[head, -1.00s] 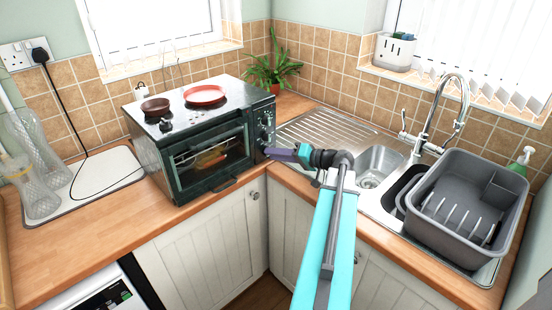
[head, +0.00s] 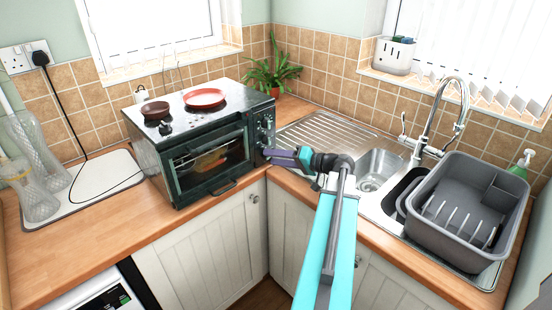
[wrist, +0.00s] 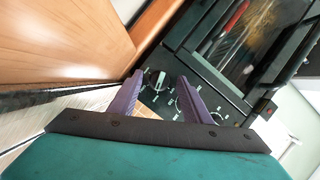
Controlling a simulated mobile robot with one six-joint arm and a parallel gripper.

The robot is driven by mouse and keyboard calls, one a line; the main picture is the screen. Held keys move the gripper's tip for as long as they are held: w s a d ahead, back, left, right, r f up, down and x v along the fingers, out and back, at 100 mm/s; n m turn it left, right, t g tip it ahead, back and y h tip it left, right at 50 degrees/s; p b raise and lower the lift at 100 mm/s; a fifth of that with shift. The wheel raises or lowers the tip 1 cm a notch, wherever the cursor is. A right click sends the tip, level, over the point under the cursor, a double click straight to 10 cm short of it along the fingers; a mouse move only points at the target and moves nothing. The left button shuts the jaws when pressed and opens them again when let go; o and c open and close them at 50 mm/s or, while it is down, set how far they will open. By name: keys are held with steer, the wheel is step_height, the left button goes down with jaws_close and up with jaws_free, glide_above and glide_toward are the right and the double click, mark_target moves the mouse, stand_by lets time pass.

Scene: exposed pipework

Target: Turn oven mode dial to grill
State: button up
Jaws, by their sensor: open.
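The dark toaster oven (head: 212,160) stands on the counter, its glass door shut with food visible behind it. Its control panel (head: 264,126) with several dials is on the right of its front. My gripper (head: 269,154) is at the lower part of this panel. In the wrist view, my two purple fingers (wrist: 160,77) are open and point at the panel. The dial markings are too small to read, so I cannot tell which dial is the mode dial.
The sink drainer (head: 325,134) and tap (head: 440,115) are to the right, with a grey dish rack (head: 468,205). A plant (head: 272,70) stands behind.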

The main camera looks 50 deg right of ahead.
steer(key=shift+s, duration=0.15)
steer(key=b+v, duration=0.3)
steer(key=v, duration=1)
steer(key=shift+s+d, duration=0.2)
steer(key=shift+w+a+r+n+g+h+b, duration=0.15)
steer(key=shift+a+r+n+g+h+b, duration=0.4)
steer(key=shift+n, duration=0.55)
steer(key=shift+w+a+r+n+h+b, duration=0.1)
steer(key=shift+a+r+n+h+b, duration=0.35)
steer(key=shift+n, duration=0.35)
steer(key=shift+d+r, duration=0.1)
steer(key=p+x, duration=0.2)
steer(key=x, duration=1.1)
steer(key=shift+w+p, duration=0.3)
steer(key=shift+w, duration=0.05)
